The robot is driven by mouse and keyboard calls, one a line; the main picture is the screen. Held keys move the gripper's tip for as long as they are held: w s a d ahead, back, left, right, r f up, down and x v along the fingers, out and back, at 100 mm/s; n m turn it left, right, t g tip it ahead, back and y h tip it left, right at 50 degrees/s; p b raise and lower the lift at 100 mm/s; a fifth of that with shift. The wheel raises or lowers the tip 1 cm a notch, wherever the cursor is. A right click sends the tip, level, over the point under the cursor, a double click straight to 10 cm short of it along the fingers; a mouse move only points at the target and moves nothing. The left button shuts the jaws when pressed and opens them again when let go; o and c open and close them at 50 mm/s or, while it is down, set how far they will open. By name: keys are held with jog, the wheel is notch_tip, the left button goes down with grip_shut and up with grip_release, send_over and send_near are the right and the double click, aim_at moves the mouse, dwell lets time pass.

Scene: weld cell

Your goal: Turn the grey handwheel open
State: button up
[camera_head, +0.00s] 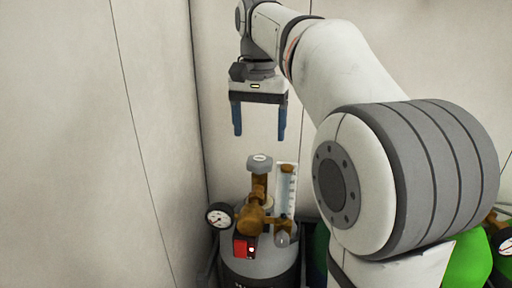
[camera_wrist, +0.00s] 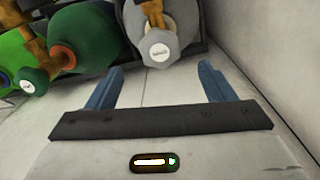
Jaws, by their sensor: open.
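The grey handwheel (camera_head: 260,162) sits on top of a brass valve (camera_head: 257,205) on a grey gas cylinder (camera_head: 262,262) in the head view. In the wrist view the grey handwheel (camera_wrist: 159,50) is at the top centre, beyond the fingertips. My gripper (camera_head: 259,136) has two blue fingers pointing down, spread apart and empty. In the head view it hangs above the handwheel with a clear gap. In the wrist view my gripper (camera_wrist: 162,72) shows its fingers to either side of and short of the handwheel.
A round gauge (camera_head: 219,215), a flow tube (camera_head: 287,190) and a red tag (camera_head: 241,248) crowd the valve. Green cylinders (camera_head: 470,262) stand to the right; one has a green handwheel (camera_wrist: 30,82). Pale walls rise close on the left and behind.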

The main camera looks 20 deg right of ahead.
aim_at(260, 158)
notch_tip(260, 158, down, 8)
jog(key=shift+w+d+r, duration=0.1)
jog(key=shift+d+r, duration=0.05)
jog(key=shift+r, duration=0.05)
jog(key=c, duration=1)
